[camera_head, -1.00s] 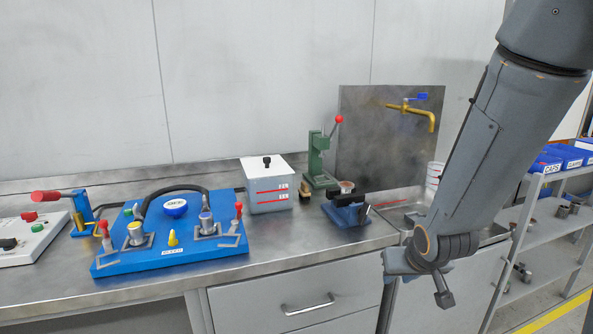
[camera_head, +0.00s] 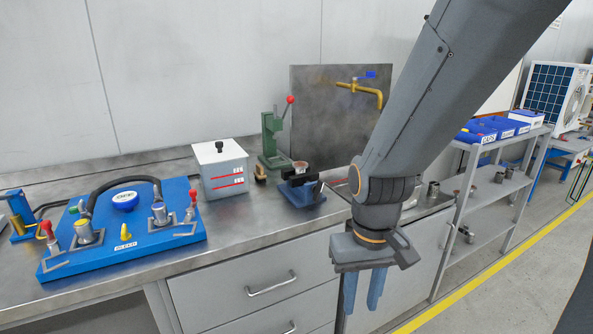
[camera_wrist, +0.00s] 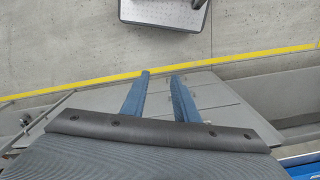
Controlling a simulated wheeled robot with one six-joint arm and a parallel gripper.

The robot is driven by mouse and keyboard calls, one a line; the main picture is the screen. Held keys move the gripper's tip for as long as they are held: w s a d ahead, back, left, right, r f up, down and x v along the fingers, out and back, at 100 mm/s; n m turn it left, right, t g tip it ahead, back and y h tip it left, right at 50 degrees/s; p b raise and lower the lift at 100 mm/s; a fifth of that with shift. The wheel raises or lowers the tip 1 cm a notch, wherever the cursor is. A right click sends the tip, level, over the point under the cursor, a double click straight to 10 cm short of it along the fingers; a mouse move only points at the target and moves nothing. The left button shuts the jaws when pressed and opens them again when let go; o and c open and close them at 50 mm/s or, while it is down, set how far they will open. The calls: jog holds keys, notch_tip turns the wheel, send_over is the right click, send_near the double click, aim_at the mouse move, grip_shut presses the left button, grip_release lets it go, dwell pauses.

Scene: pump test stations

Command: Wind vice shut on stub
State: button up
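The small blue vice (camera_head: 303,193) with dark jaws stands near the front edge of the steel bench, in the head view. A small round reddish-grey piece (camera_head: 300,167) shows just behind its jaws; I cannot tell whether it is the stub or whether the jaws touch it. The vice's handle cannot be made out clearly. My gripper (camera_head: 362,300) hangs fingers down in front of the bench, lower than the vice and to its right. Its two blue fingers are apart with nothing between them, as the wrist view (camera_wrist: 161,85) also shows.
A green press (camera_head: 271,140) and a white lidded box (camera_head: 221,172) stand behind and left of the vice. A blue pump board (camera_head: 125,228) lies further left. A sink with a brass tap (camera_head: 362,88) is partly behind my arm. Shelves (camera_head: 490,190) stand right.

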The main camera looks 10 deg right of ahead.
jog(key=shift+w, duration=0.1)
jog(key=t+y+p, duration=0.6)
jog(key=t+p, duration=0.4)
jog(key=t, duration=0.7)
send_near(321, 192)
jog(key=w, duration=0.1)
jog(key=shift+a+p+x, duration=0.2)
jog(key=shift+p+x, duration=0.75)
jog(key=shift+x, duration=3.1)
jog(key=shift+c, duration=0.2)
jog(key=shift+s, duration=0.1)
grip_shut()
